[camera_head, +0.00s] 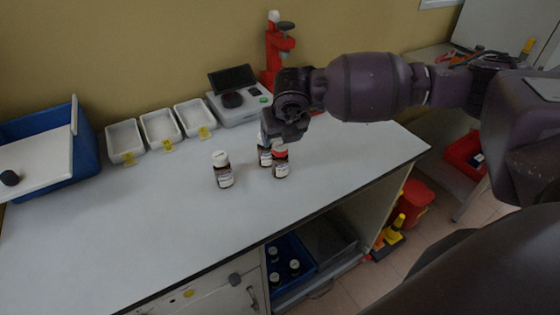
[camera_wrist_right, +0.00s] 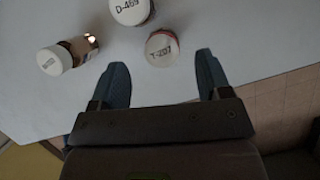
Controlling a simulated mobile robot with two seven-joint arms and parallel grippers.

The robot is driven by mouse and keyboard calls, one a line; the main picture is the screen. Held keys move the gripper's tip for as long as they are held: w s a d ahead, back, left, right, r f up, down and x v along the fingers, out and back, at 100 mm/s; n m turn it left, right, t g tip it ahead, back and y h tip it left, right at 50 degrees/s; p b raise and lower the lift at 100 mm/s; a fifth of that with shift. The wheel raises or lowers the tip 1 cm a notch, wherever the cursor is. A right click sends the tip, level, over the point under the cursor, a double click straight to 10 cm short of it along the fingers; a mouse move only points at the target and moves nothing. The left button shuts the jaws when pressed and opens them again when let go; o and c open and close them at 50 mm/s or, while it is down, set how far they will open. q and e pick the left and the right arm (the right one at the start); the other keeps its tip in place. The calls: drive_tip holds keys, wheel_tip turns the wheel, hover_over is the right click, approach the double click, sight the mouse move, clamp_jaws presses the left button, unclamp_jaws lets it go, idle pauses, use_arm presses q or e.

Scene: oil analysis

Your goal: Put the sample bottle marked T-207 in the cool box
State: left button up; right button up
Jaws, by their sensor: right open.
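The bottle marked T-207 (camera_wrist_right: 162,48) stands in the right wrist view, its pale cap edged with red. It appears to be the red-capped bottle (camera_head: 281,160) in the head view. My right gripper (camera_wrist_right: 160,62) is open, with its blue fingertips either side of T-207's cap in that view; I cannot tell their height against it. The gripper is above the bottles in the head view (camera_head: 284,128). A bottle marked D-469 (camera_wrist_right: 130,10) stands close to T-207. A blue box (camera_head: 88,150) with a white lid (camera_head: 40,165), likely the cool box, is at far left. My left gripper is not in view.
Another white-capped bottle (camera_head: 222,171) stands left of the pair. White trays (camera_head: 125,140) and a scale (camera_head: 238,105) line the wall, beside a red stand (camera_head: 275,55). A blue crate (camera_head: 300,262) with bottles sits below the counter. The counter's front left is clear.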

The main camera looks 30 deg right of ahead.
sight(280, 145)
drive_tip(key=x, duration=0.5)
drive_tip(key=shift+s+f, duration=0.1)
drive_tip(key=shift+s, duration=0.1)
clamp_jaws()
